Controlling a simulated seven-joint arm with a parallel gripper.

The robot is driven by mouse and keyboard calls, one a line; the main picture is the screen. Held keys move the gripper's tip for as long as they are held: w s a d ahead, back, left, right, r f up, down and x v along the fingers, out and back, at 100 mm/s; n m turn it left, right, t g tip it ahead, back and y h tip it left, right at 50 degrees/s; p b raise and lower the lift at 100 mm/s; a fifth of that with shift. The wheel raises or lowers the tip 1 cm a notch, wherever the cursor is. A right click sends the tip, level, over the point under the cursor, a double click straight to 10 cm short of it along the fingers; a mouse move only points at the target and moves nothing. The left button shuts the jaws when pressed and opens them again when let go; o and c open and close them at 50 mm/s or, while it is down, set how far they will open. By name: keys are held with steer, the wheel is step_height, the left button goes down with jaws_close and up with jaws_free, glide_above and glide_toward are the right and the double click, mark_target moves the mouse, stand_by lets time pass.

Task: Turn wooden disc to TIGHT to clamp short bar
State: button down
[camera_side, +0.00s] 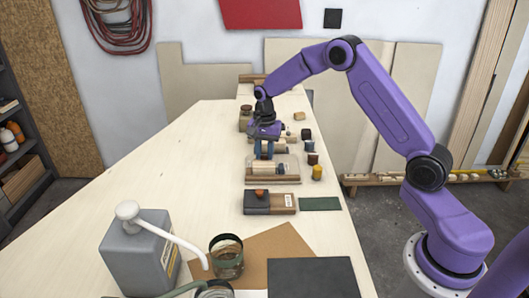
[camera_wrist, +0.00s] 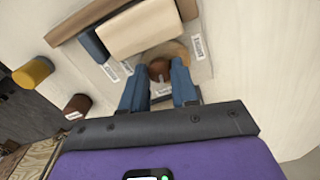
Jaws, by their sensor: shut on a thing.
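In the wrist view, my gripper (camera_wrist: 158,86) has its two blue fingers on either side of a brown round piece on the wooden disc (camera_wrist: 177,49). The fingers are shut on it and hide part of it. A pale block (camera_wrist: 140,27), perhaps the short bar, lies just beyond the disc, beside a brown wooden strip. Small white labels (camera_wrist: 198,47) sit on the clear base to both sides; their words are too small to read. In the side view, my gripper (camera_side: 264,150) points down at the fixture (camera_side: 272,179); the disc is hidden there.
A yellow cylinder (camera_wrist: 34,72) and a brown cylinder (camera_wrist: 77,107) stand beside the fixture. The bench's left part is clear.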

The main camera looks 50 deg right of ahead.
mark_target(265, 156)
steer(key=n, duration=1)
steer(key=shift+n, duration=0.3)
steer(key=n, duration=0.5)
steer(key=shift+w+r+n, duration=0.1)
steer(key=shift+n, duration=2.3)
steer(key=c, duration=0.8)
jaws_free()
steer(key=shift+c, duration=0.2)
step_height(265, 156, up, 17)
steer(key=shift+r, duration=0.15)
